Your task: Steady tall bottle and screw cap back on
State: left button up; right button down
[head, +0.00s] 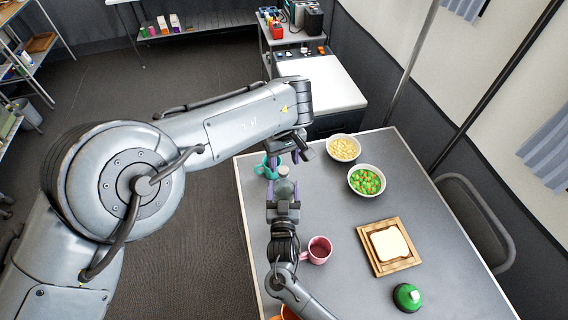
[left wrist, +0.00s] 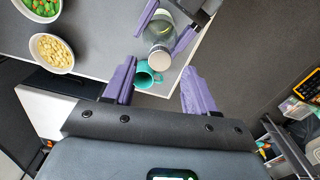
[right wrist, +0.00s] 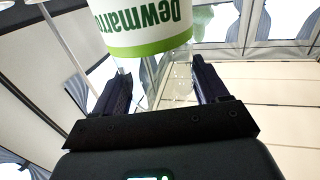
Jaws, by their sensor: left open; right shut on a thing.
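A tall clear bottle (head: 283,187) stands near the table's left edge. My right gripper (head: 283,200) is shut on it. In the right wrist view its white and green label (right wrist: 145,30) is close up between the fingers. A small pale round cap (left wrist: 159,57) shows at the bottle's top; I cannot tell how firmly it sits. My left gripper (left wrist: 159,88) is open and empty, its purple fingers apart, facing the bottle top from above. In the head view the left gripper (head: 285,152) is just beyond the bottle, partly hidden by its own wrist.
A teal mug (left wrist: 145,76) stands close behind the bottle. A pink mug (head: 319,250) is near my right forearm. Two bowls, of yellow food (head: 344,148) and green-orange food (head: 367,181), bread on a wooden board (head: 373,262) and a green round item (head: 407,296) are to the right.

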pick_arm(q)
jog(key=shift+r, duration=0.65)
jog(key=shift+c, duration=0.4)
